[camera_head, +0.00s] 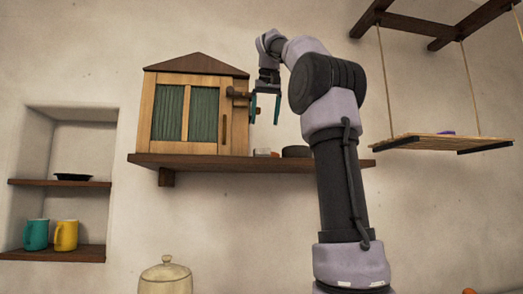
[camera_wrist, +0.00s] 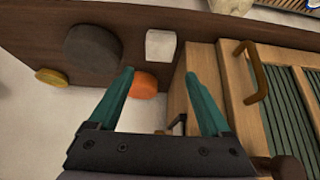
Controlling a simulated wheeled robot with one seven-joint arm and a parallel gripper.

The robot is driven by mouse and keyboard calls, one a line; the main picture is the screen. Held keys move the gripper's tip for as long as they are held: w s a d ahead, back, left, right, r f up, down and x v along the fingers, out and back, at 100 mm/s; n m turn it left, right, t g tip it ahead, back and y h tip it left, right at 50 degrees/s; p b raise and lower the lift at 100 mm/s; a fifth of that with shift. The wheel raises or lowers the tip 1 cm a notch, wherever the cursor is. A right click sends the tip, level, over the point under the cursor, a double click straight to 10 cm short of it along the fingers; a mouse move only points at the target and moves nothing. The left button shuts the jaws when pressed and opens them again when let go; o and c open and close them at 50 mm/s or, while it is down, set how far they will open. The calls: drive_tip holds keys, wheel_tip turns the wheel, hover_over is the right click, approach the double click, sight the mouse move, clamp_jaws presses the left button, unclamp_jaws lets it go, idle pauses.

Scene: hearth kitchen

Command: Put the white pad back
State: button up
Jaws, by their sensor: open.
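The white pad (camera_wrist: 160,45) is a small pale block lying on the brown wall shelf (camera_wrist: 135,18), close beside the wooden cabinet (camera_wrist: 205,62). In the head view a small pale shape, likely the pad (camera_head: 261,152), shows low on the shelf just right of the cabinet (camera_head: 156,112). My gripper (camera_head: 264,118) is open and empty, pointing down above the shelf to the right of the cabinet. In the wrist view my gripper's teal fingertips (camera_wrist: 160,73) frame an empty gap, with the pad beyond it, apart from both fingers.
The cabinet's handle (camera_wrist: 259,75) sticks out close to my gripper. A hanging shelf (camera_head: 440,141) is at right; a niche with mugs (camera_head: 66,236) is at left.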

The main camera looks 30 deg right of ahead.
drive_tip(key=s+a+f+n, duration=0.1)
drive_tip(key=s+a+f, duration=0.5)
drive_tip(key=a+f, duration=0.5)
drive_tip(key=s+f+y, duration=0.1)
drive_tip(key=s+f, duration=0.4)
drive_tip(key=f, duration=0.3)
drive_tip(key=s+a+f+m+y, duration=0.1)
drive_tip(key=s+f, duration=0.3)
drive_tip(key=f, duration=0.5)
drive_tip(key=s+a+f+m+y, duration=0.1)
drive_tip(key=s+f+y, duration=0.1)
drive_tip(key=s+f, duration=0.3)
wheel_tip(320, 180, down, 4)
drive_tip(key=shift+s+a+f+t, duration=0.1)
drive_tip(key=shift+s+a+t, duration=0.15)
drive_tip(key=shift+s+t, duration=0.1)
drive_tip(key=shift+d, duration=0.1)
